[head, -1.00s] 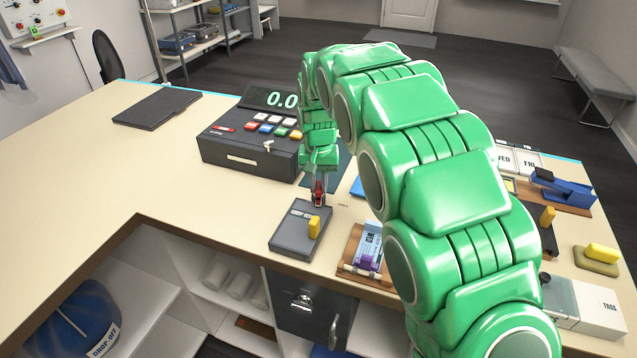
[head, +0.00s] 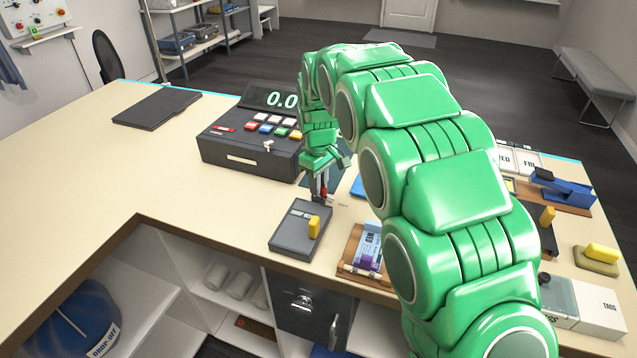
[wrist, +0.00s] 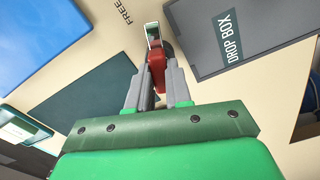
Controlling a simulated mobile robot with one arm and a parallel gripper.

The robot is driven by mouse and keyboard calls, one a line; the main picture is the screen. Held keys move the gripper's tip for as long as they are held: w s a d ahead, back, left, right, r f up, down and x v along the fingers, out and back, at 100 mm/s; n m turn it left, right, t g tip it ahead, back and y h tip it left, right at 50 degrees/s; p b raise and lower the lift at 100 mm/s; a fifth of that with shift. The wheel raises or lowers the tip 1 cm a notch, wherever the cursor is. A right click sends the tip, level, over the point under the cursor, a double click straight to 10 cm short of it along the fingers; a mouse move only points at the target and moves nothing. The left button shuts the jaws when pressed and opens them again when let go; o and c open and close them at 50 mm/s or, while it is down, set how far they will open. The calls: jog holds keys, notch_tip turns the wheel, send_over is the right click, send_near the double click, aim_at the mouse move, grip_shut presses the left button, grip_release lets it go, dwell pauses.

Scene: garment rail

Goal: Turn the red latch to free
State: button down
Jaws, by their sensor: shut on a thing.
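The red latch (wrist: 156,68) sits on the counter beside the grey drop box (wrist: 243,32). My gripper (wrist: 157,80) is shut on it, with one grey finger on each side. A pale, shiny end piece shows beyond the red part in the wrist view. The printed word FREE (wrist: 125,12) lies on the counter to the left of that end, apart from it. In the head view, my gripper (head: 320,190) is low over the counter behind the drop box (head: 301,229); only a little of the red latch (head: 324,191) shows there.
A cash register (head: 252,140) stands left of my gripper. A yellow piece (head: 314,227) stands on the drop box. A wooden stand with a blue-white card (head: 369,245) is right of it.

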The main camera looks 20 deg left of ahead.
jog(key=shift+n, duration=1)
jog(key=c, duration=1)
grip_release()
jog(key=shift+c, duration=0.2)
jog(key=shift+r, duration=0.1)
jog(key=shift+r, duration=3.8)
